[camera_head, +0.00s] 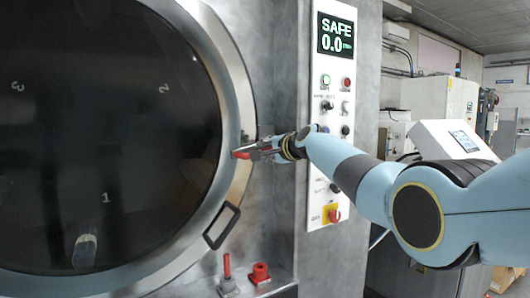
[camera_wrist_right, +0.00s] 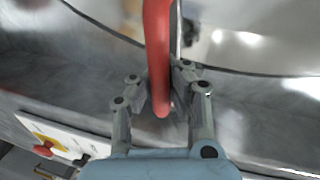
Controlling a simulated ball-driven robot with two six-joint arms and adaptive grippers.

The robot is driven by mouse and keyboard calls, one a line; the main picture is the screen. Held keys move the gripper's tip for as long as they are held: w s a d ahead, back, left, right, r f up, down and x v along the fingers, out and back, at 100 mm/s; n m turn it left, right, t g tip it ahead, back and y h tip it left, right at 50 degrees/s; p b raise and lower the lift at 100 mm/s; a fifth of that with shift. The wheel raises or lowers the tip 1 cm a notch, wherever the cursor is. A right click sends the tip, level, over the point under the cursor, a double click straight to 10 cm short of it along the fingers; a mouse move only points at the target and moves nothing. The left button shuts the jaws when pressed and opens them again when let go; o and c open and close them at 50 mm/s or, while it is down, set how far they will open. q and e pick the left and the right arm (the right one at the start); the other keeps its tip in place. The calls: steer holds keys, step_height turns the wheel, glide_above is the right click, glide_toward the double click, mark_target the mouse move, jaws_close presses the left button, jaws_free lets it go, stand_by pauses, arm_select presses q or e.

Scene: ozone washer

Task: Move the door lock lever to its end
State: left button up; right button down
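The door lock lever is a red bar (camera_wrist_right: 158,50). In the right wrist view it runs down from the top edge and ends between the fingers. In the head view its red tip (camera_head: 241,155) shows at the right rim of the round door (camera_head: 236,110), pointing left. My right gripper (camera_wrist_right: 163,82) has its fingers close against both sides of the lever and looks shut on it. In the head view the right gripper (camera_head: 268,149) reaches in from the right, and its fingers partly hide the lever. My left gripper is in neither view.
A control panel (camera_head: 335,115) with a "SAFE 0.0" display (camera_head: 337,36) stands just behind my right forearm. Below it is a red and yellow switch (camera_head: 332,214). A black-framed door handle (camera_head: 222,226) and red fittings (camera_head: 260,272) lie below the gripper.

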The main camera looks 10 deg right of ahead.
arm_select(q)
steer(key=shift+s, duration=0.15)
arm_select(e)
steer(key=shift+f, duration=0.5)
steer(key=c, duration=1.9)
jaws_free()
steer(key=shift+s+d, duration=0.1)
steer(key=o, duration=0.7)
steer(key=shift+s+d+r, duration=0.2)
steer(key=shift+s+r, duration=0.15)
steer(key=shift+r, duration=0.1)
steer(key=shift+c, duration=0.2)
steer(key=shift+w+a, duration=0.15)
steer(key=shift+w, duration=0.05)
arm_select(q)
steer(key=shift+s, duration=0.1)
arm_select(e)
steer(key=v, duration=1.2)
